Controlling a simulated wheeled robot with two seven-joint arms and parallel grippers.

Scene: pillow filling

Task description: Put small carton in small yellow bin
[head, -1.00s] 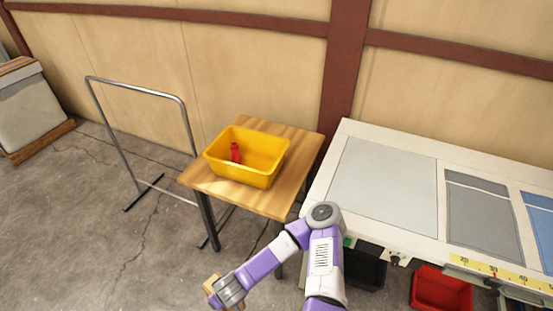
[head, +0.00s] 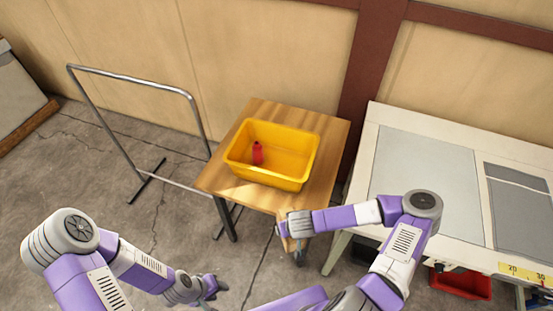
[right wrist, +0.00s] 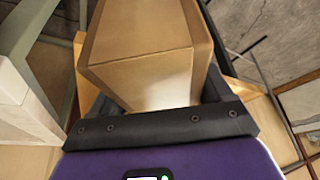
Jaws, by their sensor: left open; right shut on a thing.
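The small yellow bin (head: 302,172) stands on a small wooden table in the head view, its open top facing up. The small carton (right wrist: 140,65), a tan box, fills the middle of the right wrist view between the jaws. My right gripper (head: 284,230) is shut on it, at the front edge of the wooden table, in front of and lower in the picture than the bin; the carton is mostly hidden there. My left gripper (head: 216,288) is open and empty, low over the floor at the bottom of the head view.
A red object (head: 257,153) is inside the bin at its left. The wooden table (head: 262,110) has bare wood around the bin. A metal rail frame (head: 135,78) stands to the left. A white workbench (head: 372,150) is on the right, with a red bin (head: 460,284) below it.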

